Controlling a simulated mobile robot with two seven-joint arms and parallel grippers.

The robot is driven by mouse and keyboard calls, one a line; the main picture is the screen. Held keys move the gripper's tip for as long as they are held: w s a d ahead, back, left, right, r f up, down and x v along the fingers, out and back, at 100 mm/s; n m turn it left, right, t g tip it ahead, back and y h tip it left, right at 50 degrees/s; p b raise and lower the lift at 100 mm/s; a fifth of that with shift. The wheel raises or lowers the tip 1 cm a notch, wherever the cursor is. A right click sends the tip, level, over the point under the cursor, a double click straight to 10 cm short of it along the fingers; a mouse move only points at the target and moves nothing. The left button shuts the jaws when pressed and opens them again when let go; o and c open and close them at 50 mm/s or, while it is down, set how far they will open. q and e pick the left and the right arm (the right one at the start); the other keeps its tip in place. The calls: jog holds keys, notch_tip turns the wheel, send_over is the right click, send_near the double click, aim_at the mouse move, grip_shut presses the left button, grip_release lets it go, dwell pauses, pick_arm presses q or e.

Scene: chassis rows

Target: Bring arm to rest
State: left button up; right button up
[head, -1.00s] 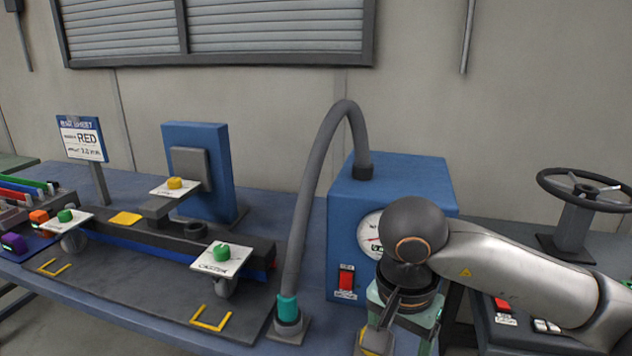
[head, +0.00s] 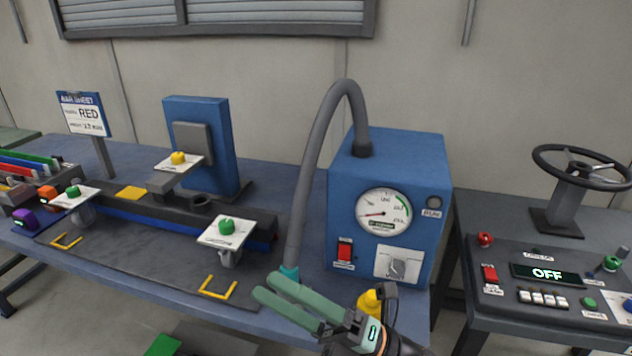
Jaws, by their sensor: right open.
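My right gripper (head: 274,287) is at the bottom middle, in front of the table's front edge. Its two long green fingers point to the left and are apart, with nothing between them. The fingers cover the lower end of the grey hose (head: 318,165), where a bit of teal nozzle shows. My wrist comes in from the bottom edge; the rest of that arm is out of view. My left gripper is not in view.
A blue box (head: 427,242) with gauge, red switch and knob stands on the blue table (head: 150,293). A chassis fixture (head: 215,210) with green and yellow knobs is at left. A steering-wheel console (head: 545,315) reads OFF at right. A yellow object (head: 369,302) is beside my wrist.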

jog(key=w+d+f+m+t+h+p, duration=0.1)
jog(key=w+d+f+m+t+h, duration=0.1)
jog(key=d+f+m+t+h, duration=0.5)
jog(key=w+d+f+m+t+h, duration=0.15)
jog(key=f+m+h, duration=0.3)
jog(key=m, duration=0.55)
jog(key=w+d+f+m+t+h+p, duration=0.1)
jog(key=w+d+f+m+t+h, duration=0.15)
jog(key=d+f+m+h, duration=0.4)
jog(key=s+d+f+m+g+h, duration=0.1)
jog(key=s+d+f+m+g, duration=0.2)
jog(key=s+f+m, duration=0.2)
jog(key=s+d+f+m+g+h, duration=0.2)
jog(key=s+f+m, duration=0.4)
jog(key=s+f, duration=0.4)
notch_tip(320, 180, down, 4)
jog(key=shift+s+d+f+g+p, duration=0.1)
jog(key=shift+s+d+g+p, duration=0.4)
jog(key=shift+g, duration=0.7)
